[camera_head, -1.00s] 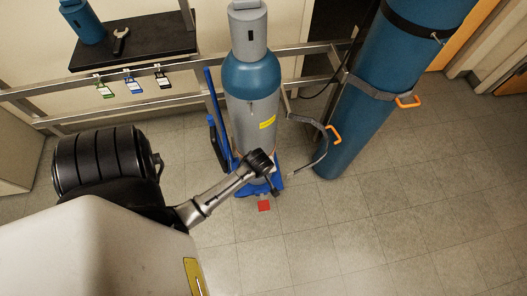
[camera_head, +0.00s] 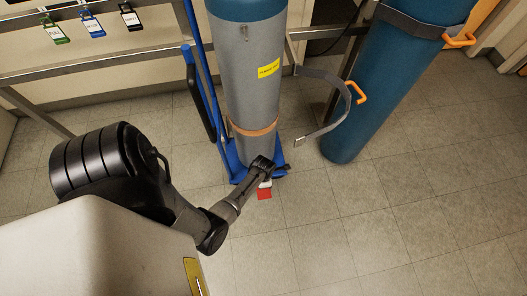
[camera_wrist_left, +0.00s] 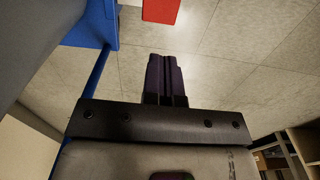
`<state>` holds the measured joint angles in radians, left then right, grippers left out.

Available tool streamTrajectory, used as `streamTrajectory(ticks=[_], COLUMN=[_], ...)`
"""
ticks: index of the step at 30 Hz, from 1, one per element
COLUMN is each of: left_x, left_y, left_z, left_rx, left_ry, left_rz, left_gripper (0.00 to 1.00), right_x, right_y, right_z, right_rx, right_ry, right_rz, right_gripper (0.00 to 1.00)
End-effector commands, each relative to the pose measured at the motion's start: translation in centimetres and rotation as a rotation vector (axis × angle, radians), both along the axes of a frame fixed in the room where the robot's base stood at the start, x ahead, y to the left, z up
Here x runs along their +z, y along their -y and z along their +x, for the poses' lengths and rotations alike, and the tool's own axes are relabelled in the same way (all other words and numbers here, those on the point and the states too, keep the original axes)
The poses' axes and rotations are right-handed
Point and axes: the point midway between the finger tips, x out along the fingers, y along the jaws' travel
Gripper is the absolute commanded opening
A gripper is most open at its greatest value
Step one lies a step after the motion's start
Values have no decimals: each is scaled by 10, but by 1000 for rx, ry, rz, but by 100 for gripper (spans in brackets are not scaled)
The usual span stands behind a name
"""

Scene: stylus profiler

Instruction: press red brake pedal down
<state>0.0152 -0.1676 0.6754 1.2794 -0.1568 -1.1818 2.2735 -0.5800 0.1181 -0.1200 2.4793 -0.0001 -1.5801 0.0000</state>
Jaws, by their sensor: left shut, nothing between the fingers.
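The red brake pedal (camera_head: 264,193) sticks out low at the front of the blue cylinder cart (camera_head: 236,168), just above the floor. It also shows at the top edge of the left wrist view (camera_wrist_left: 161,10). My left gripper (camera_head: 266,184) is right by the pedal in the head view and partly covers the area behind it. In the wrist view its shut, empty fingers (camera_wrist_left: 166,75) point toward the pedal, with a gap in the picture between them. Whether they touch cannot be told. My right gripper is not in view.
A grey and blue gas cylinder (camera_head: 255,95) stands strapped on the cart. A larger blue cylinder (camera_head: 385,90) with an orange hook (camera_head: 459,40) stands to the right beside a hanging grey strap (camera_head: 333,121). A metal rail (camera_head: 100,67) runs behind. The floor at right is clear.

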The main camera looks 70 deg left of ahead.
Motion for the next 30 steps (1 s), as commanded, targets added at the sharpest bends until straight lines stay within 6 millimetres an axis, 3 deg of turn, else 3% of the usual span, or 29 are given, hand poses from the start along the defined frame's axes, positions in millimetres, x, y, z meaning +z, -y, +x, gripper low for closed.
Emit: streamTrajectory(ticks=[17,30], left_x=[-13,-88], left_y=[2,1], left_z=[0,-1], left_rx=[25,24], left_ry=[-3,-4], left_rz=[-6,-5], left_gripper=[0,0], right_x=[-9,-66], right_y=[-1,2], right_z=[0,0], right_rx=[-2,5], right_ry=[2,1], right_rz=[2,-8], right_gripper=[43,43])
